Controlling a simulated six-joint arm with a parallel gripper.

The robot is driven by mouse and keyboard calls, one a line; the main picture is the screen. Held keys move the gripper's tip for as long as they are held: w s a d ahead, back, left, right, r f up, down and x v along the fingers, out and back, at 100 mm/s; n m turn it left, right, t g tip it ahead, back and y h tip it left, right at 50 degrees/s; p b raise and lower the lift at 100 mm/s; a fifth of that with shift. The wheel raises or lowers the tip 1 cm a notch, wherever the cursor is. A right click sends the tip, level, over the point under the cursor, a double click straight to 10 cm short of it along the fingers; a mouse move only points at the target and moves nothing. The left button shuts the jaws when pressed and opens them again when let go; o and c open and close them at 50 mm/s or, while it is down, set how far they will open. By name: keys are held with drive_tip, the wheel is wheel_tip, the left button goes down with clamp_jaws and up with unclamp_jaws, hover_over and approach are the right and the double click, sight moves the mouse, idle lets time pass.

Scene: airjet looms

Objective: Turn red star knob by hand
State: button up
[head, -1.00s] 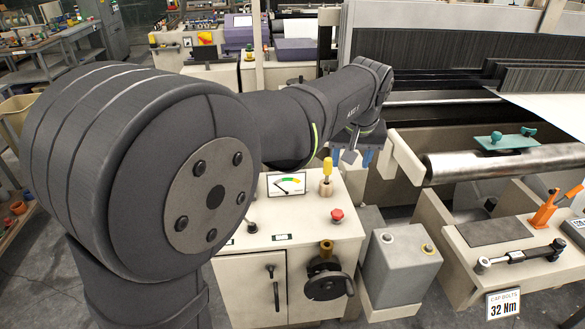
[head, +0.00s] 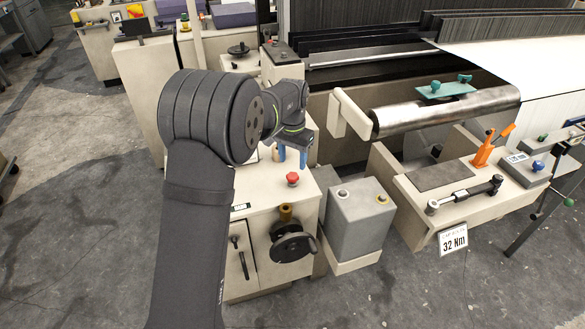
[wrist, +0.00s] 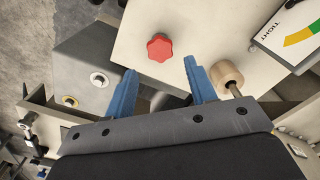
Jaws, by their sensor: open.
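The red star knob (head: 293,179) stands on the top of the cream cabinet (head: 262,210), near its right edge. In the wrist view the red star knob (wrist: 159,47) is ahead of my fingertips, between their lines but apart from them. My gripper (wrist: 160,75) has two blue fingers spread wide with nothing between them. In the head view my gripper (head: 292,158) points down over the cabinet top, just behind the knob. The wooden base of the screwdriver-like tool (wrist: 226,74) is close beside the right finger in the wrist view.
A grey box (head: 356,222) with two round caps stands right of the cabinet. A black handwheel (head: 292,241) juts from the cabinet front. A gauge card (wrist: 300,32) lies right of the wooden base. A torque wrench (head: 465,194) lies on the bench at right.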

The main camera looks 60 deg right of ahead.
sight(293, 175)
drive_tip(key=shift+f, duration=2.6)
drive_tip(key=shift+f, duration=0.1)
drive_tip(key=c, duration=0.7)
